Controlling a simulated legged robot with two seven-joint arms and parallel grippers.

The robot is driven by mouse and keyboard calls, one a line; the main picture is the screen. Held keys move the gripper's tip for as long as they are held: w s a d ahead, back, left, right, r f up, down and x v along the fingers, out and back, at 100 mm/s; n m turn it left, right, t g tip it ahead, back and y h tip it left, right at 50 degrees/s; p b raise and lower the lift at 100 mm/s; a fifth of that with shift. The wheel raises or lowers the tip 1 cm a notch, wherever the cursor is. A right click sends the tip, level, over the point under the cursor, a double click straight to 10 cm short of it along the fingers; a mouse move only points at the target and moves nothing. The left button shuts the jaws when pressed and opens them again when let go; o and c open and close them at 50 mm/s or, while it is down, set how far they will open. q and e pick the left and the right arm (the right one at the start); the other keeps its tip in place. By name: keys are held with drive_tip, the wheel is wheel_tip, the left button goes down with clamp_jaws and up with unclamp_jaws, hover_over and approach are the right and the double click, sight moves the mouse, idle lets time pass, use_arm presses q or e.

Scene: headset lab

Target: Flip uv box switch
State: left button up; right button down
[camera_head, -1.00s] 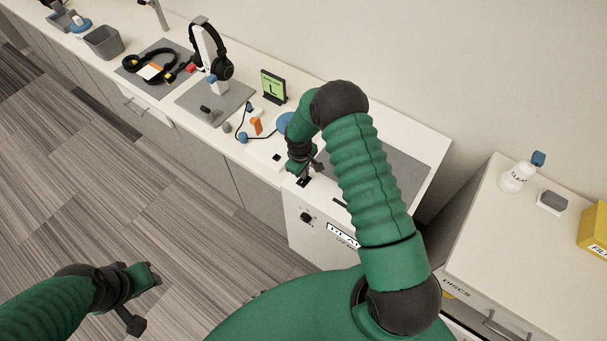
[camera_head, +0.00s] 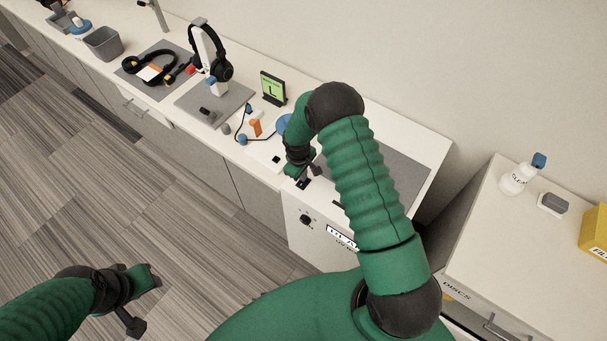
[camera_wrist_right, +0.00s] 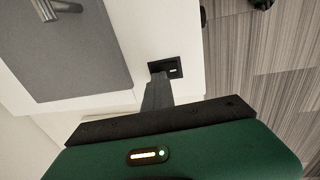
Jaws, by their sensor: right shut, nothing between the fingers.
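The UV box (camera_head: 291,215) is a white cabinet with a grey panel on top and a black knob (camera_head: 306,220) and a partly hidden label on its front. A small black switch plate (camera_head: 303,183) is set in its top near the front edge. The wrist view shows the plate (camera_wrist_right: 173,66) with a small light mark. My right gripper (camera_head: 313,171) is shut and empty, its fingertips right at the plate; in the wrist view the fingers (camera_wrist_right: 157,95) overlap the plate's near edge. Contact cannot be told. My left gripper (camera_head: 142,300) hangs over the floor, away from the box.
Left along the counter are a green-screened stand (camera_head: 273,88), a headset on a stand (camera_head: 212,55), another headset (camera_head: 150,67) and a grey bin (camera_head: 103,43). A separate cabinet at right holds a spray bottle (camera_head: 515,180) and a yellow box (camera_head: 595,228). My right arm hides part of the UV box.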

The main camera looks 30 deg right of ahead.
sight(300, 182)
drive_tip(key=r+p, duration=0.1)
drive_tip(key=r, duration=0.1)
drive_tip(key=a+r+p, duration=0.1)
drive_tip(key=r+p, duration=0.1)
drive_tip(key=shift+w+r, duration=0.1)
drive_tip(key=shift+d+r+b, duration=0.1)
drive_tip(key=shift+r+b, duration=0.45)
drive_tip(key=shift+r, duration=0.05)
wheel_tip(300, 182, up, 8)
drive_tip(key=b, duration=0.1)
drive_tip(key=shift+s+a+r, duration=0.25)
drive_tip(key=shift+s+a, duration=0.05)
drive_tip(key=shift+s, duration=0.05)
